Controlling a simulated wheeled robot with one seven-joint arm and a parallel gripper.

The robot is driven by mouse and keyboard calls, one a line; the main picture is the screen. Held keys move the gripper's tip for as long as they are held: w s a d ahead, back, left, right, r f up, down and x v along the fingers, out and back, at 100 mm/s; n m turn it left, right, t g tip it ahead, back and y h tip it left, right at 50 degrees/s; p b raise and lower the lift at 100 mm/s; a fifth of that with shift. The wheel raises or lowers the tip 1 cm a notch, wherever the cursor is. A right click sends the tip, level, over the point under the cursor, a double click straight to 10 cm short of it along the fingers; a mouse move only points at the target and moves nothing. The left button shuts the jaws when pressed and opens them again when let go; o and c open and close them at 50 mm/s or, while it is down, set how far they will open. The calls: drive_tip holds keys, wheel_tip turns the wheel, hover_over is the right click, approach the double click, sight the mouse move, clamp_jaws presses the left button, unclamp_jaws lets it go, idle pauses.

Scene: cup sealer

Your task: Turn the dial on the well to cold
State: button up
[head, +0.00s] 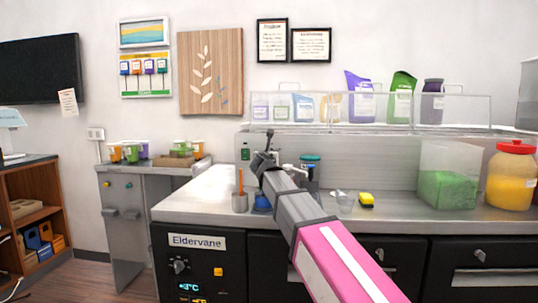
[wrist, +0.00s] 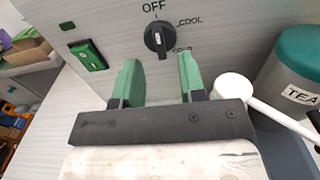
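The dial (wrist: 158,40) is a black round knob with a raised grip, set on the grey upright panel in the wrist view. OFF is printed above it, COOL to its upper right and a partly hidden label, likely COLD, to its lower right. The grip stands roughly upright, toward OFF. My gripper (wrist: 160,62) is open and empty, with its two green fingers pointing at the panel on either side of and below the dial. I cannot tell whether a finger touches it. In the head view my gripper (head: 265,155) is at the back panel and the dial is hidden.
A green switch (wrist: 88,55) is left of the dial. Another knob (head: 180,265) is on the Eldervane unit below.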

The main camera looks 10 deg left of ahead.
drive_tip(key=w, duration=0.4)
drive_tip(key=shift+w+a, duration=0.15)
clamp_jaws()
